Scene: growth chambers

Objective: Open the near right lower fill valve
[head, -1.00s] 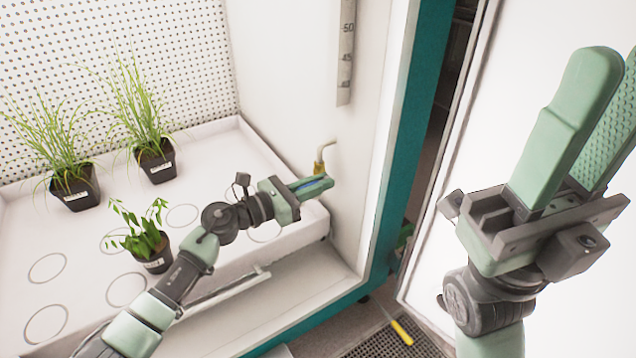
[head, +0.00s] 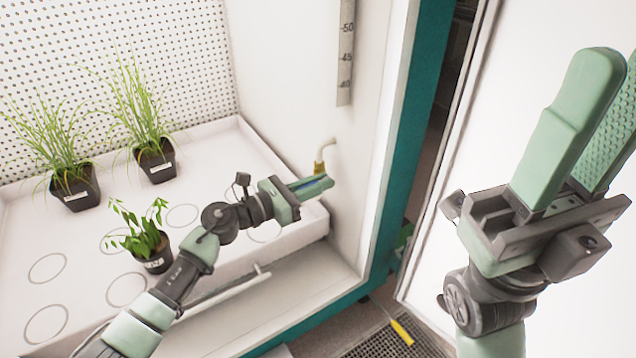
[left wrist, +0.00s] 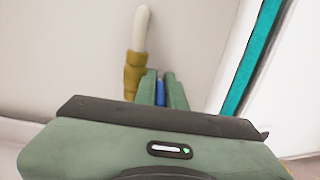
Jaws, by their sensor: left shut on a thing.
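The fill valve is a brass body (head: 319,168) on a pale bent pipe that comes out of the chamber's right wall. A blue handle (head: 309,183) sits at it, mostly hidden between the fingers. My left gripper (head: 312,186) is shut on the blue handle. In the left wrist view the brass body (left wrist: 133,75) stands just left of the fingers, and the blue handle (left wrist: 160,91) shows between them. My right gripper (head: 590,125) is at the right of the head view, its fingers apart with nothing between them.
A white tray (head: 215,150) with printed circles holds several potted plants; a small leafy one (head: 150,240) stands near my left forearm. A scale strip (head: 346,50) is on the wall above the valve. A yellow-handled tool (head: 402,332) lies on the floor grate (head: 375,347).

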